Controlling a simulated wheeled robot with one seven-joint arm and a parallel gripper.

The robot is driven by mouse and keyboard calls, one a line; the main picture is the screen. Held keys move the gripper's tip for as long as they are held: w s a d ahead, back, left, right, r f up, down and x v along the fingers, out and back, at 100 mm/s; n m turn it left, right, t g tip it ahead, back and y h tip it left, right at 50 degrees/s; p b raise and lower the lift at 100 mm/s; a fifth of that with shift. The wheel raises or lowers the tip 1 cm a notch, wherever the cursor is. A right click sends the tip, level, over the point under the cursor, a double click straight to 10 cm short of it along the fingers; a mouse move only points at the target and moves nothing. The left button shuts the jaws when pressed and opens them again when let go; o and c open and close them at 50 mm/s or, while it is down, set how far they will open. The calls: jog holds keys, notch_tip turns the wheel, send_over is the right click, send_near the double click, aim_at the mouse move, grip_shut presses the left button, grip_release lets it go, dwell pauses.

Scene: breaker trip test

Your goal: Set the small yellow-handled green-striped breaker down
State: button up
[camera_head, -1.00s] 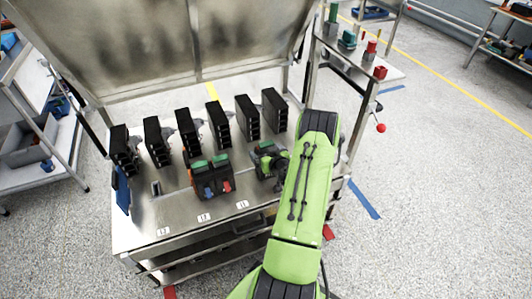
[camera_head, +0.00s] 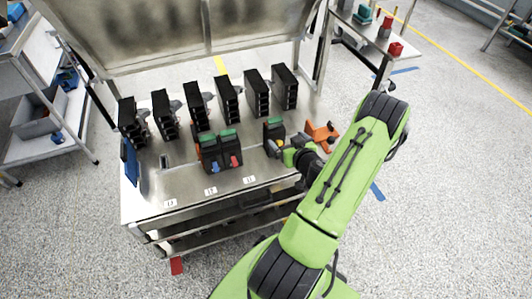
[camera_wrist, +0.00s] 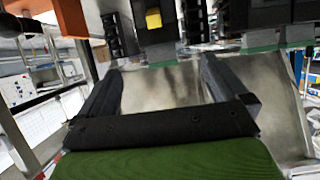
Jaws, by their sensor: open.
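The small breaker (camera_head: 272,131) stands upright on the metal worktop. It is black with a green stripe on top and a yellow handle low on its front. In the wrist view, which looks upside down, the breaker (camera_wrist: 154,38) and its yellow handle show beyond the fingertips. My gripper (camera_head: 287,152) is just in front and to the right of it in the head view. In the wrist view my gripper (camera_wrist: 160,70) is open, with nothing between its fingers. The breaker's base is partly hidden.
Two green-topped breakers, one with a blue handle (camera_head: 208,152) and one with a red handle (camera_head: 231,147), stand to the left. Several tall black units (camera_head: 228,98) line the back. An orange fixture (camera_head: 322,133) stands close right. The worktop's front left (camera_head: 160,190) is clear.

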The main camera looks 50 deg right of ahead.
jog(key=w+a+r+n+g+y, duration=0.1)
jog(key=w+a+r+n+y, duration=0.25)
jog(key=a, duration=0.45)
jog(key=w+a+r+n+y, duration=0.3)
jog(key=w+a+r, duration=0.1)
jog(key=a, duration=0.4)
jog(key=w+a+r+n+g+y, duration=0.1)
jog(key=w+a+r+n+y, duration=0.25)
jog(key=a, duration=0.45)
jog(key=s+a+r+g+h, duration=0.1)
jog(key=s+a+r+g, duration=0.35)
jog(key=s+a, duration=0.45)
jog(key=s+a+r+m+h, duration=0.1)
jog(key=s+r+m+h, duration=0.1)
jog(key=s+r, duration=0.4)
jog(key=s+m, duration=0.1)
jog(key=s, duration=0.2)
jog(key=shift+s+a+m, duration=0.3)
jog(key=shift+s+m, duration=0.05)
jog(key=shift+m, duration=0.05)
